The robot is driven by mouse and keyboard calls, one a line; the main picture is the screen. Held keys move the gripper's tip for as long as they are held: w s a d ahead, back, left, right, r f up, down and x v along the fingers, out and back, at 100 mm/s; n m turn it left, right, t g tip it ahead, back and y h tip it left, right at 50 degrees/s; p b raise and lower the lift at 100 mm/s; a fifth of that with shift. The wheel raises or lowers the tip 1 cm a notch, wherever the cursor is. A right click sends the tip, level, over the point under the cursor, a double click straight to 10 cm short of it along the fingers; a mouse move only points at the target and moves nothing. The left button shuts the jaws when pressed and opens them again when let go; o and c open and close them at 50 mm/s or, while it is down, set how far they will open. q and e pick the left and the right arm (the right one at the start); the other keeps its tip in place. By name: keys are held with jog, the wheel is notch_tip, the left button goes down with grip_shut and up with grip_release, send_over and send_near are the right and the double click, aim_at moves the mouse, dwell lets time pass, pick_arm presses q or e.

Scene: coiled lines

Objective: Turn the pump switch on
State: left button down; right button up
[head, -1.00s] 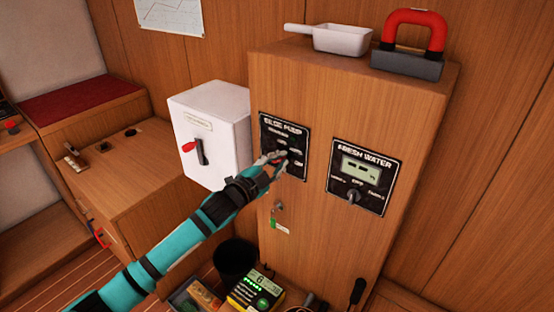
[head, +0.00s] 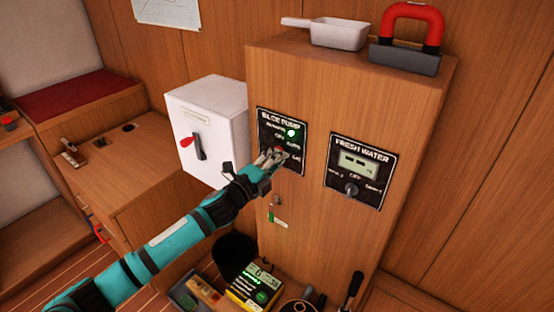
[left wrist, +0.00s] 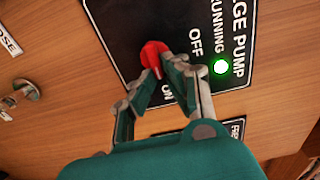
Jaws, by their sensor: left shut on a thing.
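The bilge pump panel (head: 267,120) is a black plate with white lettering on the front of the wooden cabinet. It fills the top of the left wrist view (left wrist: 125,30). Its red switch knob (left wrist: 152,60) is between the fingertips of my left gripper (left wrist: 172,82), which is shut on it. The knob sits between the OFF and ON lettering. A green lamp (left wrist: 222,67) beside RUNNING is lit and also shows in the head view (head: 291,133). In the head view my left gripper (head: 270,158) covers part of the panel. My right gripper is not in view.
A fresh water panel (head: 359,172) is to the right. A white box (head: 208,130) with a red-handled switch is to the left. A scoop (head: 335,34) and a red-handled object (head: 410,40) stand on top.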

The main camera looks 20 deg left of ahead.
pick_arm(q)
jog(key=shift+f, duration=0.1)
dwell(0.3)
jog(key=c, duration=1.4)
grip_release()
jog(key=v, duration=1.2)
